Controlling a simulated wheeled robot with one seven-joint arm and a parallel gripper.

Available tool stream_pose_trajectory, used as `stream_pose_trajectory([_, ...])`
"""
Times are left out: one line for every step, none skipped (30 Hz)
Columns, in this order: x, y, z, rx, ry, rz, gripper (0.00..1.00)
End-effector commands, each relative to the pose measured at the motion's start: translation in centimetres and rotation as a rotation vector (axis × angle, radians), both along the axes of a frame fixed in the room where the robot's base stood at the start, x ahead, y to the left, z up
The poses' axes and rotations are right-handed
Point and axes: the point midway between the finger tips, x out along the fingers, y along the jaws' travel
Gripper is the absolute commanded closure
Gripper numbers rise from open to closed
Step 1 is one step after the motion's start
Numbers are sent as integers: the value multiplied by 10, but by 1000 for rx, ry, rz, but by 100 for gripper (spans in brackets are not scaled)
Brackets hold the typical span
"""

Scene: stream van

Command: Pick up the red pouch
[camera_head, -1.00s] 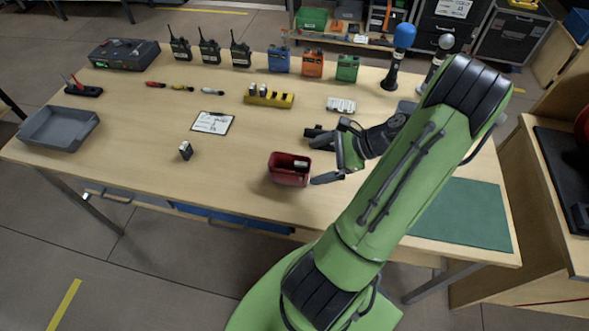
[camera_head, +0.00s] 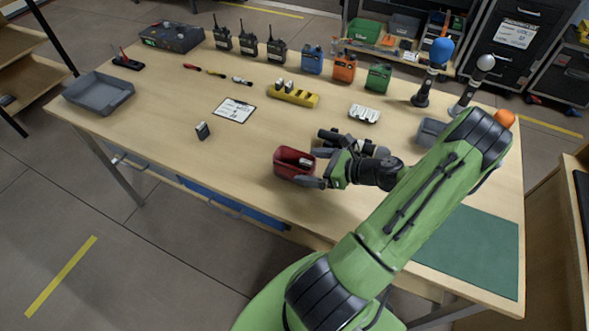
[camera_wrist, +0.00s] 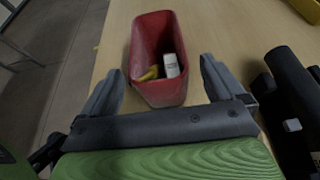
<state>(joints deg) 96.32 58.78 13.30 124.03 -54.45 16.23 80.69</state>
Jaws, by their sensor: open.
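The red pouch (camera_head: 294,163) is an open-topped box-like holder on the wooden table, near its front edge. In the wrist view the red pouch (camera_wrist: 156,62) stands just ahead, with a white item and a yellow item inside. My gripper (camera_head: 322,167) is at the pouch's right side in the head view. In the wrist view my gripper (camera_wrist: 160,85) is open, with one finger to each side of the pouch's near end. I see a small gap between each finger and the pouch, so it is not gripped.
Black cylindrical gear (camera_head: 340,137) lies just behind my gripper, and also at the right of the wrist view (camera_wrist: 290,85). A small dark block (camera_head: 202,131), a clipboard (camera_head: 234,110) and a yellow holder (camera_head: 293,96) stand beyond.

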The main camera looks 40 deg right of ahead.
Motion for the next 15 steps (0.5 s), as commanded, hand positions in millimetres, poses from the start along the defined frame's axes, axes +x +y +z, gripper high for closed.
stream_pose_trajectory([9,4,-6,2,-2,5,4])
stream_pose_trajectory([15,7,-9,2,-2,5,4])
stream_pose_trajectory([21,9,-12,3,-1,6,4])
stream_pose_trajectory([26,10,-14,2,-1,4,4])
stream_pose_trajectory([30,12,-15,2,-2,5,4])
stream_pose_trajectory([34,13,-17,1,-1,3,4])
stream_pose_trajectory([35,13,-17,0,-1,2,4])
stream_pose_trajectory([37,14,-17,0,-1,2,4])
stream_pose_trajectory([37,14,-17,0,0,1,4])
stream_pose_trajectory([37,14,-17,0,0,1,4])
stream_pose_trajectory([37,14,-17,0,0,1,4])
stream_pose_trajectory([37,14,-17,0,0,1,4])
stream_pose_trajectory([37,14,-17,0,0,1,4])
stream_pose_trajectory([37,14,-16,0,0,1,6])
stream_pose_trajectory([37,14,-16,0,0,1,12])
